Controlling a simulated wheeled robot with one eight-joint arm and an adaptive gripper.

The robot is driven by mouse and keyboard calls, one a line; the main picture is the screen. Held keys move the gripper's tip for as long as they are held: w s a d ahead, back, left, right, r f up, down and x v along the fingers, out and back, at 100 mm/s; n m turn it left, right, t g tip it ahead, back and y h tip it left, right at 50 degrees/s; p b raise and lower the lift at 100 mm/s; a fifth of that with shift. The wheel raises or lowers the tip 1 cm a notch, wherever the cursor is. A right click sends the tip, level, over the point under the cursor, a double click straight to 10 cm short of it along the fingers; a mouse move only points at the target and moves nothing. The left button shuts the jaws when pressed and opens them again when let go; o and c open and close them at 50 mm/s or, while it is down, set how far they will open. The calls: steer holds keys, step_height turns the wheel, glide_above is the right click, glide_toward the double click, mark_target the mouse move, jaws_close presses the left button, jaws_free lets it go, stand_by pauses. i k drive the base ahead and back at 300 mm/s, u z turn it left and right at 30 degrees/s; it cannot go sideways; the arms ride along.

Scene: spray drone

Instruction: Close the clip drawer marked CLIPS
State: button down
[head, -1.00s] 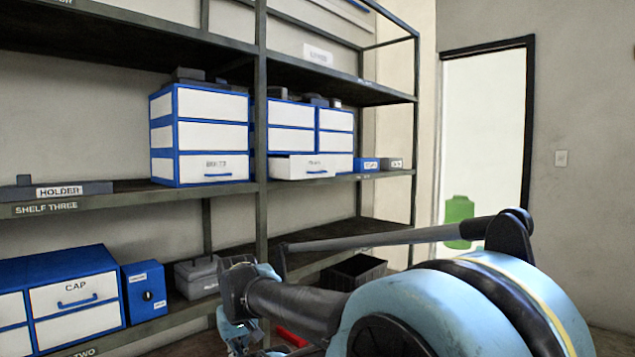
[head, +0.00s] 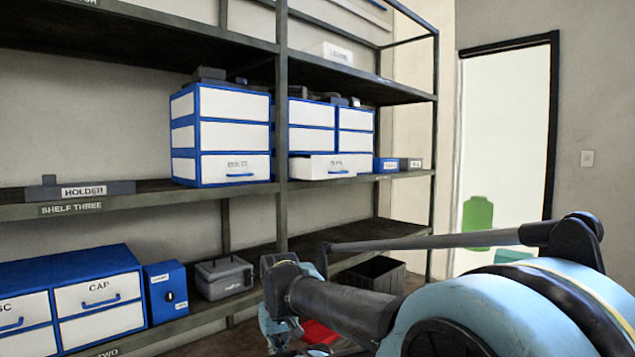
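On shelf three, the blue-and-white cabinet (head: 318,116) right of the post has a white lower-left drawer (head: 322,167) that sticks out past its front. That drawer has a blue handle and a small label too blurred to read, so I cannot confirm it says CLIPS. The post stands just left of it. My gripper (head: 284,335) is low in the head view, below the shelf and apart from the drawer. It is partly hidden and cut off by the bottom edge, and its fingers are unclear.
A larger cabinet (head: 221,134) stands left of the upright post (head: 281,120). Small blue (head: 386,165) and grey boxes (head: 410,164) sit right of the open drawer. A CAP cabinet (head: 100,296) and a grey case (head: 223,277) are on the shelf below. A doorway opens at right.

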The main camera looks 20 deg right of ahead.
mark_target(320, 167)
steer(key=i, duration=0.95)
steer(key=z, duration=0.05)
